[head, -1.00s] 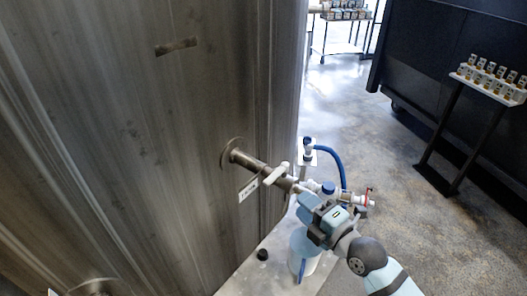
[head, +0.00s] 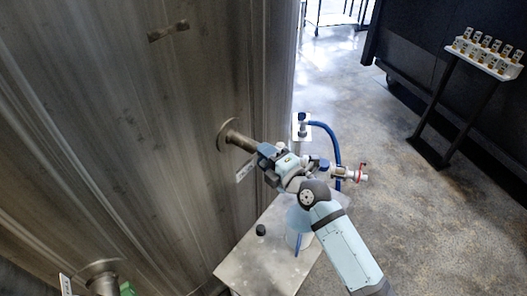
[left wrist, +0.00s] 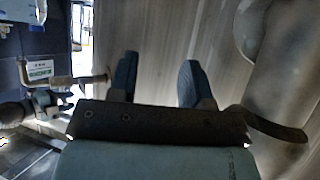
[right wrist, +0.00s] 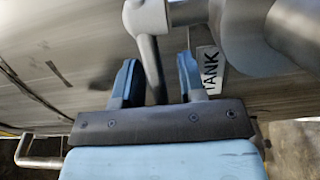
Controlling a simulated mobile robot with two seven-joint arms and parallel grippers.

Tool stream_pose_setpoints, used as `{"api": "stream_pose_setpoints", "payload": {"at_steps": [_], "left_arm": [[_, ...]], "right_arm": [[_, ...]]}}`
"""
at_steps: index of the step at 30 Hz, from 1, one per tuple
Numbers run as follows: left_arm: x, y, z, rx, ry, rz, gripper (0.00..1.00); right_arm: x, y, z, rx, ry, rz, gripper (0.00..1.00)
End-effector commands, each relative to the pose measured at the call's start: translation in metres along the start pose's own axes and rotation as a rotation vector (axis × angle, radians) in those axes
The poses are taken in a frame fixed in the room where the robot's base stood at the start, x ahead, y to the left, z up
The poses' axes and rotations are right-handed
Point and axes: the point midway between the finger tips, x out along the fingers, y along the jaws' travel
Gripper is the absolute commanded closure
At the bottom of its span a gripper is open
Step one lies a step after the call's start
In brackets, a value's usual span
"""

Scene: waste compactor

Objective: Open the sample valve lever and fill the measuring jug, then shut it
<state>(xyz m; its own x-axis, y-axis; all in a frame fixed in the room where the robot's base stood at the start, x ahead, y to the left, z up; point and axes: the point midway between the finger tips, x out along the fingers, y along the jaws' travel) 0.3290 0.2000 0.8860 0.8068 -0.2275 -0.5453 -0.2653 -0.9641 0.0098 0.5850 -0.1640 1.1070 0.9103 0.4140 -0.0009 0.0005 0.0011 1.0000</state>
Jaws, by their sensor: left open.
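My right gripper (head: 268,158) is at the pipe that leaves the tank wall, over the spot of its pale lever. In the right wrist view its fingers (right wrist: 156,80) stand apart with a grey lever rod (right wrist: 154,62) between them. I cannot tell whether they touch it or which valve the label names as the sample valve. The measuring jug (head: 292,240), pale with a blue stripe, stands on the metal table below, partly hidden by my right arm. My left gripper (left wrist: 157,80) is open and empty in front of metal surfaces; it is outside the head view.
A label reading TANK (right wrist: 209,68) hangs beside the lever. A blue hose (head: 335,145) and a red-handled valve (head: 362,174) are right of the pipe. A black cap (head: 261,230) lies on the table (head: 245,262). A stand with small bottles (head: 485,55) is far right; floor between is clear.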

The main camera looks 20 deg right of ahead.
Motion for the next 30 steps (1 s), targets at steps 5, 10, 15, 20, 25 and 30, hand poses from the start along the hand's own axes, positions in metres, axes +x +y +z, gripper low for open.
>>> {"api": "stream_pose_setpoints", "payload": {"at_steps": [5,10,15,20,25,30], "left_arm": [[-0.001,0.000,-0.001,-0.001,-0.001,0.000,0.55],[0.000,0.002,0.000,-0.001,-0.003,0.002,0.55],[0.000,0.003,0.001,-0.002,-0.005,0.004,0.55],[-0.001,0.003,0.001,-0.002,-0.006,0.005,0.55],[0.002,0.003,0.005,-0.003,-0.006,0.005,0.55],[0.012,0.004,0.021,-0.005,-0.007,0.008,0.55]], "right_arm": [[0.008,0.000,0.000,0.001,0.000,0.000,0.63],[0.008,0.000,0.000,0.000,0.000,0.000,0.63],[0.008,0.000,0.000,0.001,0.000,0.000,0.88],[0.008,0.000,0.000,0.001,0.000,0.000,1.00],[0.007,-0.002,0.000,-0.002,0.009,0.002,1.00],[0.005,-0.003,0.002,-0.011,0.065,0.009,1.00]]}}
